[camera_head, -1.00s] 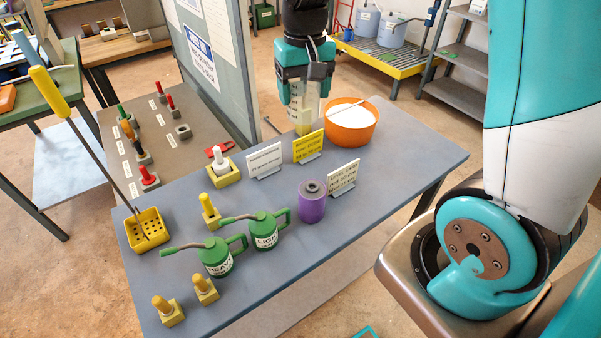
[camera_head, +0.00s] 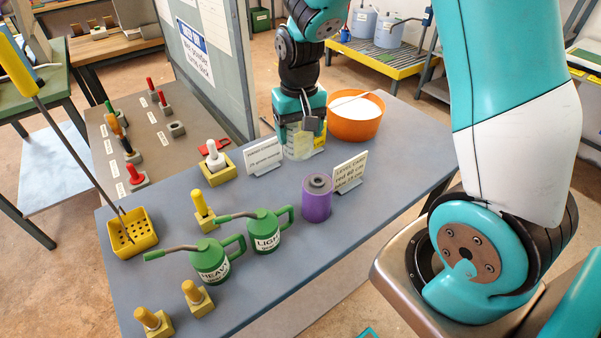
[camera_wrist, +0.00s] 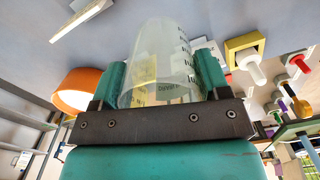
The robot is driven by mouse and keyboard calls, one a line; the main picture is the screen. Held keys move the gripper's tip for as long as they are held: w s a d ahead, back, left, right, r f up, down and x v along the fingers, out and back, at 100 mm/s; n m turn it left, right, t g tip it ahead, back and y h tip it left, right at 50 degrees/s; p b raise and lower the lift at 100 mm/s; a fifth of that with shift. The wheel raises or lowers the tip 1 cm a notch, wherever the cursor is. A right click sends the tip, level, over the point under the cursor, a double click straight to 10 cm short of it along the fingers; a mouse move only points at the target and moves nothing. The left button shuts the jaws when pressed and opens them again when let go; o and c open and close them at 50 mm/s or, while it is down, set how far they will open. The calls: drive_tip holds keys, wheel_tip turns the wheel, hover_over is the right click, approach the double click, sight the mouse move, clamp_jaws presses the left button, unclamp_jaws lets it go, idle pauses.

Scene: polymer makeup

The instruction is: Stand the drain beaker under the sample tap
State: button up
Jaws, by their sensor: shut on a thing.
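My gripper (camera_head: 303,127) is shut on a clear, graduated beaker (camera_head: 298,149) at the far end of the grey-blue table, left of the orange bowl. In the wrist view, the beaker (camera_wrist: 160,60) sits between the two teal fingers, with dark markings on its right side. Its base is close to the tabletop; I cannot tell whether it touches. A yellow sign (camera_head: 320,141) is mostly hidden beside or behind the beaker. I cannot make out for certain which fitting is the sample tap.
The orange bowl (camera_head: 355,120) of white material is close on the right. White signs (camera_head: 264,156) (camera_head: 349,172), a purple cylinder (camera_head: 316,201) and green cans (camera_head: 210,263) (camera_head: 265,233) stand nearer. A perforated yellow tray (camera_head: 134,236) is at left. Drums (camera_head: 391,30) stand on a grate behind.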

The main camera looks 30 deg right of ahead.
wheel_tip(320, 180, down, 13)
drive_tip(key=shift+r+p, duration=0.1)
drive_tip(key=shift+p, duration=0.45)
drive_tip(key=o, duration=0.9)
